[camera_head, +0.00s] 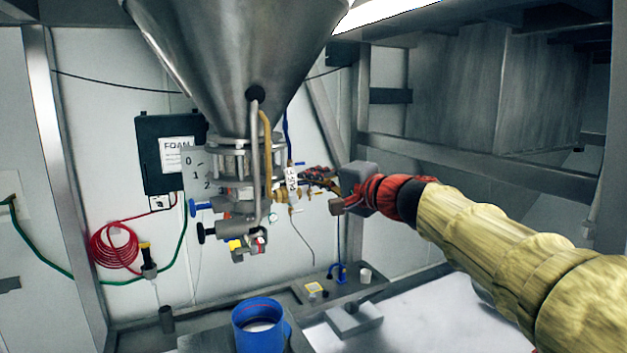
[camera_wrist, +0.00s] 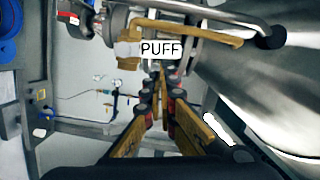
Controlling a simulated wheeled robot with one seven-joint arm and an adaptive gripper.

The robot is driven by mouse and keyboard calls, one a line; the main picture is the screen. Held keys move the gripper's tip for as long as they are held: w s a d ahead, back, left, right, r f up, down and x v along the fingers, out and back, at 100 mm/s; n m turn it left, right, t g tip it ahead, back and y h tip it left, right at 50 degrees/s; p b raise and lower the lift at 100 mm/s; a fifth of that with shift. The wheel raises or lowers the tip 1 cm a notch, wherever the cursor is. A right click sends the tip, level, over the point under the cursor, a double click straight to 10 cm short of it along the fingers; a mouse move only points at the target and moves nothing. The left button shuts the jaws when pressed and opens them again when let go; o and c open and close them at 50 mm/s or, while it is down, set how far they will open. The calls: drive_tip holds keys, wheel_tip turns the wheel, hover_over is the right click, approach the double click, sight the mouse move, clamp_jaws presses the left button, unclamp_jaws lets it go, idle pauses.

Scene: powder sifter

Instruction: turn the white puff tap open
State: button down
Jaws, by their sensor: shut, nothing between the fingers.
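The white PUFF tag (camera_wrist: 160,48) is large in the wrist view, in front of a brass fitting (camera_wrist: 126,56) below the steel hopper. In the head view the tag (camera_head: 292,181) hangs edge-up at the right of the valve cluster. My gripper (camera_wrist: 160,84) is shut and empty, its fingertips just below the tag in the wrist view. I cannot tell whether they touch the tap. In the head view my gripper (camera_head: 312,182) reaches in from the right, close to the tag. The tap's handle is not clearly distinguishable.
The steel hopper (camera_head: 235,50) fills the space above. Its lower valve (camera_head: 243,230) with coloured knobs hangs over a blue container (camera_head: 258,322). A dial plate (camera_head: 197,175) stands left of the cluster. A steel frame post (camera_head: 357,150) stands behind my gripper.

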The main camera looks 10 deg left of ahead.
sight(286, 178)
drive_tip(key=shift+s+a+r+n+b, duration=0.2)
drive_tip(key=shift+s+a+n+b, duration=0.1)
drive_tip(key=shift+n+b, duration=0.3)
drive_tip(key=a+n+b, duration=0.1)
drive_tip(key=s+n+h+b, duration=0.1)
drive_tip(key=n, duration=0.1)
drive_tip(key=s+a+n+b, duration=0.1)
drive_tip(key=n, duration=0.1)
drive_tip(key=shift+a+r+h+b, duration=0.25)
drive_tip(key=shift+a+h+b, duration=0.1)
drive_tip(key=shift+h, duration=0.05)
drive_tip(key=n, duration=0.1)
drive_tip(key=s+a+n+h+b, duration=0.1)
drive_tip(key=shift+s+a+f+n, duration=0.1)
drive_tip(key=shift+a+f+n, duration=0.2)
drive_tip(key=shift+n, duration=0.1)
drive_tip(key=n+b, duration=0.1)
drive_tip(key=s+a+f+n+t+h+b, duration=0.1)
drive_tip(key=n, duration=0.1)
drive_tip(key=shift+a+f, duration=0.2)
drive_tip(key=shift+a, duration=0.1)
drive_tip(key=shift+s+a+f, duration=0.1)
drive_tip(key=shift+s, duration=0.05)
